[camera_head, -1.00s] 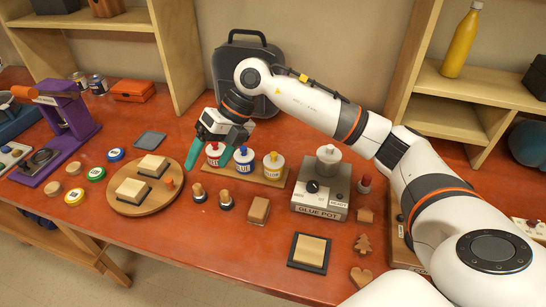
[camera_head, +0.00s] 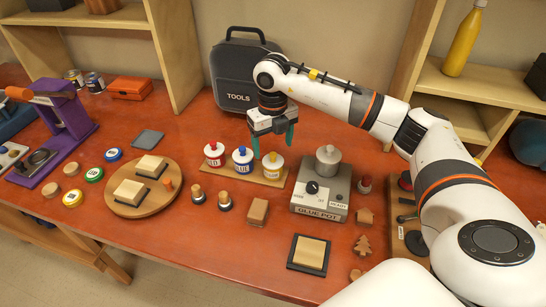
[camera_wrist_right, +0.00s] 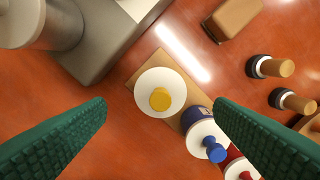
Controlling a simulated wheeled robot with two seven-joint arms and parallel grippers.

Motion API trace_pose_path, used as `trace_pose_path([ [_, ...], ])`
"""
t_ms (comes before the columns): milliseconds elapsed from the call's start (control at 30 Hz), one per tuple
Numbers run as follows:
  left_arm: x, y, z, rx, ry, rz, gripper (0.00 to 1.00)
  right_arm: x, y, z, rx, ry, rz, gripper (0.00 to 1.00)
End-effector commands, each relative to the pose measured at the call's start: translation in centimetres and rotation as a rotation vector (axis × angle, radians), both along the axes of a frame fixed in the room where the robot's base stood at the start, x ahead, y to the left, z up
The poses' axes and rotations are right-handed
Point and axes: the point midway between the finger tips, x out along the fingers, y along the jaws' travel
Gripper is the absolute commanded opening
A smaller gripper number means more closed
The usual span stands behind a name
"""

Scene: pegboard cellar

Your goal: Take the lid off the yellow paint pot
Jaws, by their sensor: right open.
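The yellow paint pot (camera_head: 273,166) stands at the right end of a small wooden board, with a white lid and a yellow knob. In the right wrist view its lid (camera_wrist_right: 160,92) is seen from above, seated on the pot. My right gripper (camera_head: 273,143) is open above the yellow pot, its green fingers pointing down and touching nothing that I can see. In the wrist view the fingers spread on either side, with the yellow knob between and beyond them. My left gripper is not in view.
The blue pot (camera_head: 243,160) and red pot (camera_head: 214,154) stand left on the same board (camera_head: 258,178). The grey glue pot unit (camera_head: 322,190) is close on the right. A tools case (camera_head: 237,75) stands behind. Stampers (camera_head: 224,201) are in front.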

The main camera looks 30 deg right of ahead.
Motion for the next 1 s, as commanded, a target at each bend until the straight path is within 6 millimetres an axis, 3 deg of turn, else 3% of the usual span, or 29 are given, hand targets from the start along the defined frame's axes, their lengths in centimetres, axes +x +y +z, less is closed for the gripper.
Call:
trace_pose_path([
  [33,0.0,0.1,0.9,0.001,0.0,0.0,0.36,-0.2,0.0,-0.5,-0.002,0.006,0.0,0.77],
  [200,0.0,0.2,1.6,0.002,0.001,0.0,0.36,-0.2,0.1,-3.0,0.0,0.004,0.0,0.77],
  [500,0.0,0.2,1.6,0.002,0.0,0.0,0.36,-0.2,0.1,-3.8,0.001,0.001,0.0,0.77],
  [567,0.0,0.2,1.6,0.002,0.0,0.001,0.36,-0.2,0.1,-3.8,0.001,0.001,0.0,0.7],
  [800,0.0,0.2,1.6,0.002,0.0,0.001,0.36,-0.2,0.1,-3.7,0.001,0.0,0.0,0.31],
  [1000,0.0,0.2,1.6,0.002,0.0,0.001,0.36,-0.2,0.1,-3.7,0.001,0.0,0.0,0.29],
])
